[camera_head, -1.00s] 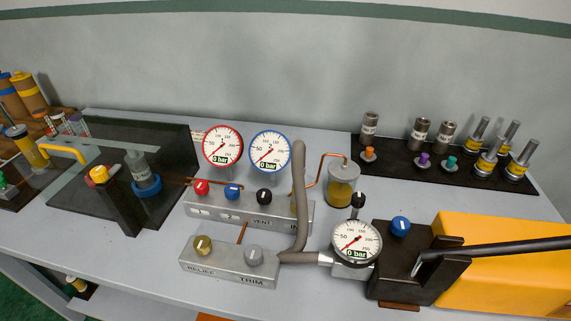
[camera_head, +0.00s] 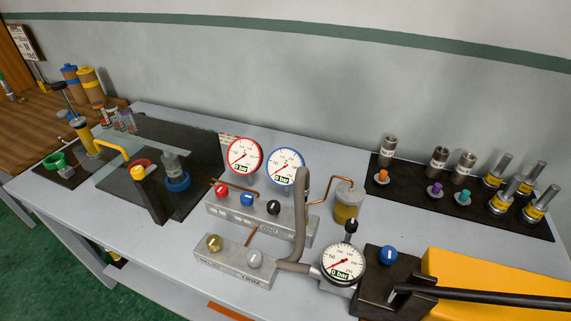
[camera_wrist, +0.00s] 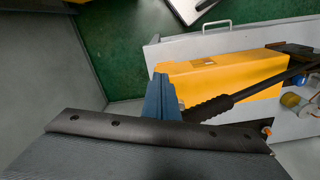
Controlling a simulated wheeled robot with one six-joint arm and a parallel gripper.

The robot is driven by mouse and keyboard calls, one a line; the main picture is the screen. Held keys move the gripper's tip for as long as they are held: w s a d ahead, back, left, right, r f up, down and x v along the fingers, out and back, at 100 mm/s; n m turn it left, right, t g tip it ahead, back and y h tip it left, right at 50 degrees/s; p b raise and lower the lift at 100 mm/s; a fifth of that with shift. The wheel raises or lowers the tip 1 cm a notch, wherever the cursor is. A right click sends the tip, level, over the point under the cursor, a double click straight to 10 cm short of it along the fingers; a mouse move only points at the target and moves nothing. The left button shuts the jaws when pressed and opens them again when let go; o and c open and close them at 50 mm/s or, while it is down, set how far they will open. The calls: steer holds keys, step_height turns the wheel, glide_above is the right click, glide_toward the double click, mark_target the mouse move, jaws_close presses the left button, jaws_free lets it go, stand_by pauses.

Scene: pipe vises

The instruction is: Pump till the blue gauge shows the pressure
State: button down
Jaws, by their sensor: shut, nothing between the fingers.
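The blue-rimmed gauge (camera_head: 285,167) stands upright on the valve block in the head view, with its display at 0 bar. The yellow hand pump (camera_head: 490,283) is at the lower right, with its long black lever (camera_head: 480,295) running off the right edge. In the wrist view the yellow pump body (camera_wrist: 215,77) and the black ribbed lever grip (camera_wrist: 208,109) show. My gripper (camera_wrist: 160,82), blue, is shut and empty. It appears close to the end of the lever grip; I cannot tell whether they touch. My gripper is not in the head view.
The red-rimmed gauge (camera_head: 244,155) and the pump gauge (camera_head: 344,263) also show 0 bar. Red, blue and black knobs sit on the valve block (camera_head: 222,208). A relief and trim block (camera_head: 232,262) is in front. Fittings stand on a black mat (camera_head: 405,187) at the right.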

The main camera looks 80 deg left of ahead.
steer(key=w+a+r+n+p, duration=0.1)
steer(key=a+r+n+p, duration=0.25)
steer(key=a+r, duration=0.65)
steer(key=shift+n, duration=0.25)
steer(key=f+b, duration=0.4)
steer(key=d+f+b, duration=0.1)
steer(key=f+b, duration=0.1)
steer(key=b, duration=0.1)
steer(key=shift+f, duration=0.15)
steer(key=shift+w+d+f+b, duration=0.1)
steer(key=shift+w+f+b, duration=0.2)
steer(key=shift+f, duration=0.6)
steer(key=shift+w+d+f+b, duration=0.15)
steer(key=shift+f+b, duration=0.3)
steer(key=shift+f, duration=0.5)
steer(key=shift+w+d+f+b, duration=0.1)
steer(key=shift+w+f+b, duration=0.2)
steer(key=shift+f, duration=0.6)
steer(key=shift+w+d+f+b, duration=0.2)
steer(key=shift+f+b, duration=0.25)
steer(key=shift+f, duration=0.7)
steer(key=shift+w+d+f+b, duration=0.15)
steer(key=shift+f+b, duration=0.25)
steer(key=shift+f, duration=0.7)
steer(key=shift+a, duration=0.1)
